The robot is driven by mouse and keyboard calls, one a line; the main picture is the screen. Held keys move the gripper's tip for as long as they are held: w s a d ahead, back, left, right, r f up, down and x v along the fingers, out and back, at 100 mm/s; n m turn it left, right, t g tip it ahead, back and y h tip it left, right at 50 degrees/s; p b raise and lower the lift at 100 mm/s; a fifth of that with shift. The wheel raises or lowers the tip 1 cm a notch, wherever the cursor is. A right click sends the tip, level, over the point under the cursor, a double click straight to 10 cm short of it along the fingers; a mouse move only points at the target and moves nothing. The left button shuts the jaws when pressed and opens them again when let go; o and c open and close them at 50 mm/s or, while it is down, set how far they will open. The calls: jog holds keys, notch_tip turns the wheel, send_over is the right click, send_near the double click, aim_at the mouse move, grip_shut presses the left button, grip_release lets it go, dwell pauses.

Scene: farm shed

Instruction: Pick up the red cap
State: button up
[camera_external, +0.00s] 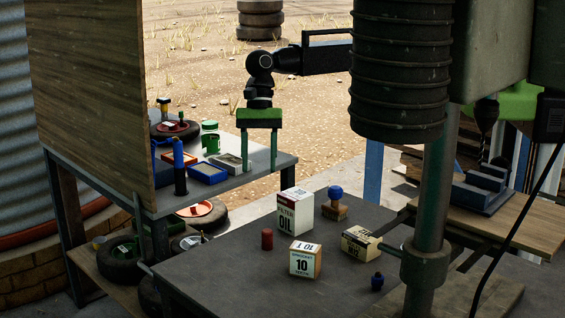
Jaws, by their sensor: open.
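The small dark-red cylinder, which looks like the red cap (267,239), stands upright on the dark grey table (205,275). It is left of the white oil filter box (292,207) and behind and left of the small box marked 10 (305,260), with a gap to each in the picture. My gripper (259,166) is open, with its two green fingers pointing down and nothing visible between them. In the picture it hangs above the cap, in front of the back bench; its exact height and depth cannot be told.
A blue-topped wooden piece (336,204), a cream box lying tilted (361,243) and a small dark-blue cap (377,282) are on the table's right. A drill press column (434,190) stands at right. The back bench (233,183) holds trays and a blue bottle (180,167).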

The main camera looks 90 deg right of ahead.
jog(key=s+a, duration=0.2)
jog(key=a, duration=0.1)
jog(key=b, duration=1.2)
send_near(268, 233)
jog(key=f, duration=0.5)
jog(key=shift+a+f, duration=0.2)
jog(key=shift+a, duration=0.1)
jog(key=shift+a+p, duration=0.1)
jog(key=shift+p, duration=0.2)
jog(key=b+x, duration=0.5)
jog(key=shift+w+f, duration=0.1)
jog(key=shift+f, duration=0.15)
jog(key=shift+r, duration=0.2)
jog(key=shift+c, duration=0.4)
grip_shut()
